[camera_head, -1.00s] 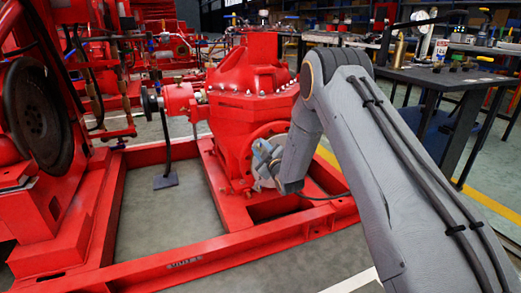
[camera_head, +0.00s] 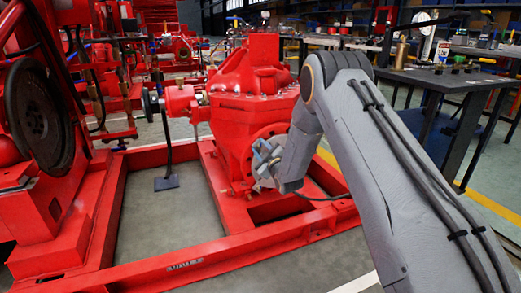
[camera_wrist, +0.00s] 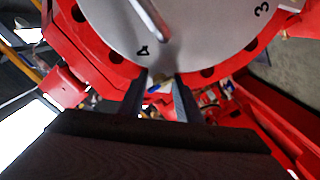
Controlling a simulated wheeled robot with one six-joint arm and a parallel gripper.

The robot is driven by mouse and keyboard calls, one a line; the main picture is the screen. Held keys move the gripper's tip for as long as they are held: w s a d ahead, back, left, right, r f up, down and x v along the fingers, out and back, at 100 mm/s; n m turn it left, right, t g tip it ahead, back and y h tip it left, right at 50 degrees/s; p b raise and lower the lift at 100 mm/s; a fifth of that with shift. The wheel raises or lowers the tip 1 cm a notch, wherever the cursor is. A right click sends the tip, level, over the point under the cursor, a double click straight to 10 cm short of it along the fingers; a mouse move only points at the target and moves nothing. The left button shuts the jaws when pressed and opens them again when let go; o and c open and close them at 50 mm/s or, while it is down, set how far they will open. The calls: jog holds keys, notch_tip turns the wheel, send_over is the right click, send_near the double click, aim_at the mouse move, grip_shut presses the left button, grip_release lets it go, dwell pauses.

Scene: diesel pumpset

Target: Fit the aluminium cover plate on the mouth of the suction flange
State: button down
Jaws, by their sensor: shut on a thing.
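The aluminium cover plate (camera_wrist: 190,30) is a flat grey disc with a bar handle and the numbers 4 and 3 on its face. It fills the top of the wrist view. The red suction flange (camera_wrist: 98,55) shows around its lower edge, with several dark bolt holes uncovered. In the head view the flange (camera_head: 268,131) is on the front of the red pump. My gripper (camera_wrist: 162,80) is shut on the plate, its two fingers reaching the plate's lower edge; the exact grip is unclear. My gripper (camera_head: 263,158) also shows in the head view. I cannot tell whether plate and flange touch.
The red base frame (camera_head: 215,258) runs below and in front of the pump. A red coupling housing (camera_head: 180,100) is left of the pump. A dark workbench (camera_head: 440,78) with tools stands at the right. Grey floor lies open inside the frame.

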jog(key=shift+w+a+r, duration=0.1)
jog(key=shift+w+r, duration=0.2)
jog(key=shift+r, duration=0.15)
jog(key=c, duration=1.3)
grip_release()
jog(key=shift+o, duration=0.5)
jog(key=shift+s+f, duration=0.1)
jog(key=shift+s+a+f, duration=0.1)
jog(key=shift+a+f, duration=0.1)
jog(key=shift+a, duration=0.05)
jog(key=shift+a, duration=0.15)
jog(key=shift+d+r, duration=0.1)
jog(key=shift+d, duration=0.1)
jog(key=shift+d, duration=0.3)
